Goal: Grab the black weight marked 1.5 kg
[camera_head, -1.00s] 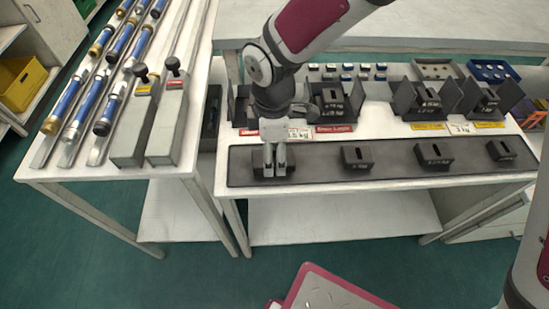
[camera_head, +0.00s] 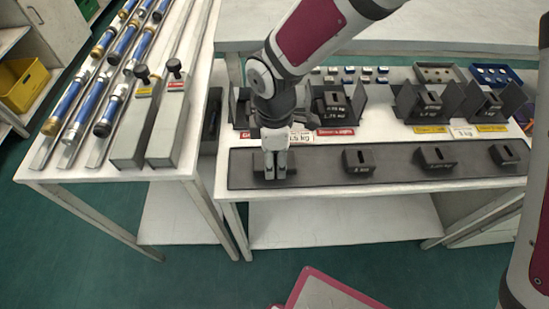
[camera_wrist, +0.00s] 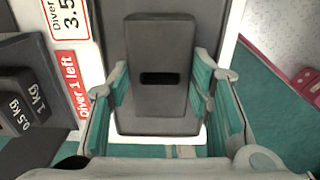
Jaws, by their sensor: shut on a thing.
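A black block weight with a slot in its top (camera_wrist: 160,52) fills the middle of the wrist view. My gripper (camera_wrist: 161,85) is shut on it, with one teal-lined finger against each side. No marking on this weight can be read. In the head view my gripper (camera_head: 275,176) points down at the left end of a dark tray (camera_head: 320,176), and its fingers mostly hide the weight (camera_head: 258,172). The weight appears to rest in the tray.
Several similar black weights stand along the tray to the right, the nearest one close by (camera_head: 358,161). Behind are dark holders with weights, one (camera_head: 334,104) seemingly marked 1.75 kg.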

